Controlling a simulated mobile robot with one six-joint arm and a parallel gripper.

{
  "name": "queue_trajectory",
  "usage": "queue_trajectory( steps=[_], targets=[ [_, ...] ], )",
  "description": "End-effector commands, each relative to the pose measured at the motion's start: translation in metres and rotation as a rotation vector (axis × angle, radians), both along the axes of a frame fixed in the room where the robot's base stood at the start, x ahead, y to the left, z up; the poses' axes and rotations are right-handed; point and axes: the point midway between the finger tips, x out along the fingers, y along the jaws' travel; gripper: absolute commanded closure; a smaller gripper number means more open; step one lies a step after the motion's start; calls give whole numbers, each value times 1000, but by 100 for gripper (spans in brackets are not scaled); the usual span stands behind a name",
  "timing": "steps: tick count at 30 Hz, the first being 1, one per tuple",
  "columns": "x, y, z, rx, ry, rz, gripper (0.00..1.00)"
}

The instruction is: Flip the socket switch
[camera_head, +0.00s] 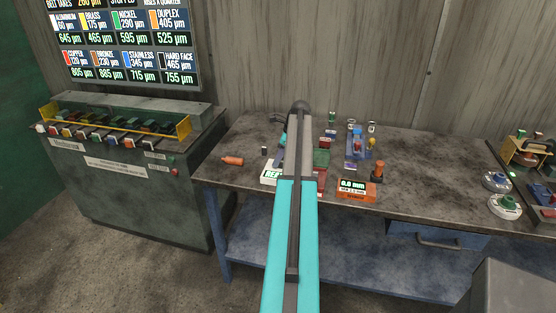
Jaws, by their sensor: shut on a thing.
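My teal and dark arm reaches up the middle of the view to the workbench (225,173). Its end is hidden behind its own links, so I cannot see my gripper's jaws or anything between them. I cannot make out a socket switch for certain. The arm covers part of this area.
A blue fixture (357,144) and an orange-topped post (377,170) stand right of the arm. An orange-handled item (232,160) lies to the left. Round pieces (505,205) sit at the right.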

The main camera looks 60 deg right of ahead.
Motion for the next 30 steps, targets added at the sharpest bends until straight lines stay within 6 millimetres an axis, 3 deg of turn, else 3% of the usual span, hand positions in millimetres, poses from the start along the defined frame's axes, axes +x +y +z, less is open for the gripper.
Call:
queue_trajectory(
  steps=[18, 29, 30],
  targets=[
    [10, 4, -3, -86, 292, 2, 99],
    [9, 5, -4, -92, 312, 1, 99],
    [9, 5, -4, -92, 312, 1, 75]
  ],
)
